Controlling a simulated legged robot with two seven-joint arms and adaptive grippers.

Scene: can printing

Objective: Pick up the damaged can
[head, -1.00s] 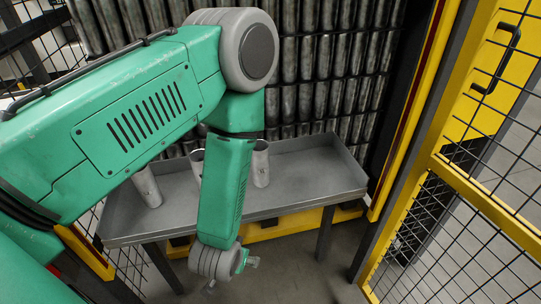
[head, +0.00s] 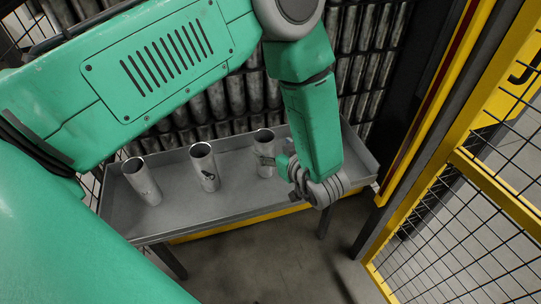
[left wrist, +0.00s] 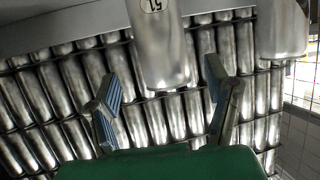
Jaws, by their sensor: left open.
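Three upright silver cans stand in the grey tray in the head view: a left can (head: 142,182), a middle can (head: 204,167) and a right can (head: 264,145). Small dark marks show on the cans; I cannot tell from these views which is damaged. My left gripper (head: 276,163) is open beside the right can. In the left wrist view the open fingers (left wrist: 160,72) straddle the line of a can (left wrist: 165,60) with a black-on-white number label. Another can (left wrist: 280,32) is at the right there. Contact cannot be seen. My right gripper is out of view.
The grey tray (head: 235,203) has low walls and stands on legs. Behind it is a rack of stacked cans (head: 235,95). A yellow post (head: 430,110) and mesh fence (head: 460,230) stand close on the right. Bare tray surface lies between the cans.

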